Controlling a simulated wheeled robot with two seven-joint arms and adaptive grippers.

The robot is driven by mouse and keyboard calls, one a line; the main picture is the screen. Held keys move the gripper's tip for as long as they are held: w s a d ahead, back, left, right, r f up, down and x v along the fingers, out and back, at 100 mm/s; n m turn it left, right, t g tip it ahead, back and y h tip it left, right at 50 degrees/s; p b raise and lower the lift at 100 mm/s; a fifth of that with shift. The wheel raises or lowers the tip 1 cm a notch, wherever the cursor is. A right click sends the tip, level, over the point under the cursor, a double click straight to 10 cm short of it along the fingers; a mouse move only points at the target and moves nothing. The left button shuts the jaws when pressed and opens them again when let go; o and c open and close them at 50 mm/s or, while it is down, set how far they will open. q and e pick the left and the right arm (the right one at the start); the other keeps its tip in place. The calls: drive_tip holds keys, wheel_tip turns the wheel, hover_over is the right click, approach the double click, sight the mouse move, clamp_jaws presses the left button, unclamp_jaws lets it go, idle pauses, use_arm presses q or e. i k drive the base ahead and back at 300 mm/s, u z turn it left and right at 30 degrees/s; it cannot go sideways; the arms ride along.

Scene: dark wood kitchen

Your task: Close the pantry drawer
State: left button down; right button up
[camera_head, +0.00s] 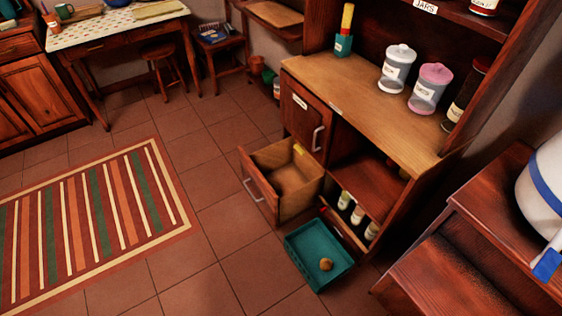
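The pantry drawer (294,196) is pulled out from the lower left of the wooden pantry cabinet (307,118). Its front panel (258,186) faces left and carries a pale bar handle (253,190). A small yellow thing (298,150) sits at the drawer's back edge, and the inside looks mostly empty. A closed cabinet door with a metal handle (318,138) is above the drawer. Neither of my grippers is in view.
A teal tray (299,244) holding a small round brown thing (326,264) lies on the floor in front of the cabinet. Several bottles stand on the low shelf. A wooden step unit (440,275) is at the lower right. Tiled floor (215,225) and a striped rug lie left of the drawer.

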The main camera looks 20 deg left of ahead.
sight(300, 178)
drive_tip(key=z, duration=0.15)
drive_tip(key=i, duration=1.05)
drive_tip(key=u, duration=0.6)
